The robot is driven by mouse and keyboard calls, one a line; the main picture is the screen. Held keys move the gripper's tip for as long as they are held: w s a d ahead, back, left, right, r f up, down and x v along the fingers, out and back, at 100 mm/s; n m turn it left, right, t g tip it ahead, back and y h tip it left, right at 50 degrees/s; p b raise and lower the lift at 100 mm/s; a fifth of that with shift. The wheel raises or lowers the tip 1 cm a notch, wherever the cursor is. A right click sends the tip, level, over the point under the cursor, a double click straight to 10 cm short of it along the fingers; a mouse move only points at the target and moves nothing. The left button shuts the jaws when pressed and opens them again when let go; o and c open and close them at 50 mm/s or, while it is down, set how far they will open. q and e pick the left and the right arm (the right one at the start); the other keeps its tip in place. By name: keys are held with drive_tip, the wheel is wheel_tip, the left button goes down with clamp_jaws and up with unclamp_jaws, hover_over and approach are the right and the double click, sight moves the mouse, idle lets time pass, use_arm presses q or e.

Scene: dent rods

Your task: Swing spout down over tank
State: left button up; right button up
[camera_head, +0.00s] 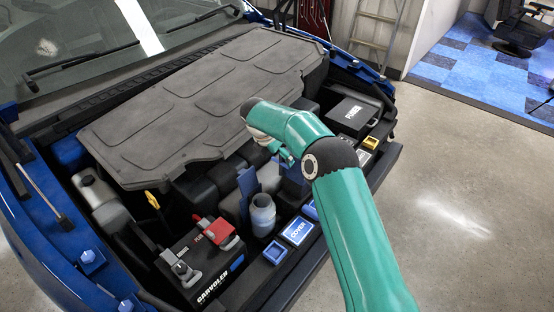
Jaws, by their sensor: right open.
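An open, pale translucent cylindrical tank (263,216) stands upright at the front of the engine bay. An upright blue piece (248,184) rises just behind and left of its mouth; it may be the spout, but I cannot tell for sure. My right arm comes in from the lower right, and its wrist bends over the bay. My right gripper (284,157) is open, small and partly hidden under the wrist, above and a little right of the tank, apart from it. My left gripper is out of view.
A battery (205,266) with a red terminal cover (219,234) sits left of the tank. A blue-labelled cover (298,231) lies to its right. A large grey engine cover (200,95) fills the back. A black fuse box (349,113) is at right. Open floor lies beyond.

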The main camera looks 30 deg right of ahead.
sight(280, 161)
drive_tip(key=shift+x, duration=1.6)
